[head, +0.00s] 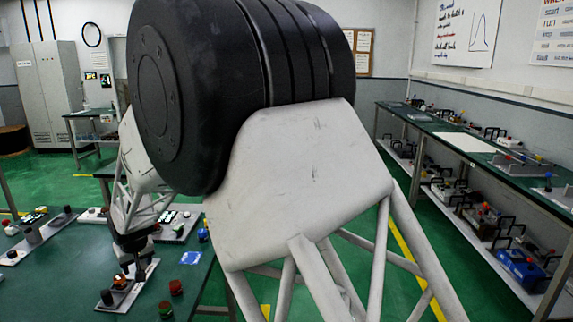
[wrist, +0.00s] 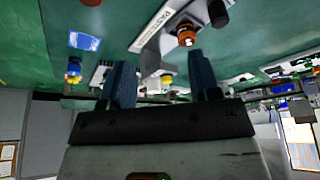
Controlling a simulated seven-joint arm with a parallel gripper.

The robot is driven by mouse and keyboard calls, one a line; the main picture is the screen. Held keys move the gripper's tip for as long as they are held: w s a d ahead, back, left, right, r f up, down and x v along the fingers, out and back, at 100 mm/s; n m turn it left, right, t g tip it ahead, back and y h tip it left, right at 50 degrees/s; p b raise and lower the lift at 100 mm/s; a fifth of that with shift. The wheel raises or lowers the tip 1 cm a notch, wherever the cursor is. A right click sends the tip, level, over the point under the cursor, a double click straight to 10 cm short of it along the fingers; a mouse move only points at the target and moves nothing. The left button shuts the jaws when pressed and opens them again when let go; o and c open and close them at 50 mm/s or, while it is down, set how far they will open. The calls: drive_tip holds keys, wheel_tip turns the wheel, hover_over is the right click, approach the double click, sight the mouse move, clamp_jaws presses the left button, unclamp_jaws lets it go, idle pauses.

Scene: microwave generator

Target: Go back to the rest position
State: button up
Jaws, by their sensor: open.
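My gripper (head: 134,268) hangs at the lower left of the head view, over the green table (head: 62,290), beyond my large arm links. Just past the fingertips is a grey board (wrist: 160,35) with an orange-topped knob (wrist: 187,34) and a black knob (wrist: 218,12). In the head view the same board (head: 130,297) lies under the gripper. Whether the fingertips touch anything cannot be told.
Red-topped pieces (head: 165,309) and a blue card (head: 191,258) lie right of the board. Several component boards (head: 40,230) stand farther left. A long side bench (head: 450,145) with parts runs along the right wall. Green floor (head: 450,262) shows between table and bench.

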drive_tip(key=s+d+r+m+h, duration=0.15)
drive_tip(key=d+r, duration=0.35)
drive_tip(key=d, duration=0.8)
drive_tip(key=s+d+r+m, duration=0.1)
drive_tip(key=s+d+r, duration=0.3)
drive_tip(key=d, duration=0.9)
drive_tip(key=s+d+r+m, duration=0.15)
drive_tip(key=d+r, duration=0.55)
drive_tip(key=d, duration=0.7)
drive_tip(key=s+d+r+m, duration=0.2)
drive_tip(key=s+d+m, duration=0.1)
drive_tip(key=s+d, duration=1)
drive_tip(key=s+d+f+m+h, duration=0.1)
drive_tip(key=s+d+f+m, duration=0.1)
drive_tip(key=s+d, duration=0.9)
drive_tip(key=shift+s+d+f+h, duration=0.25)
drive_tip(key=shift+s+f+h, duration=0.15)
drive_tip(key=shift+s, duration=0.6)
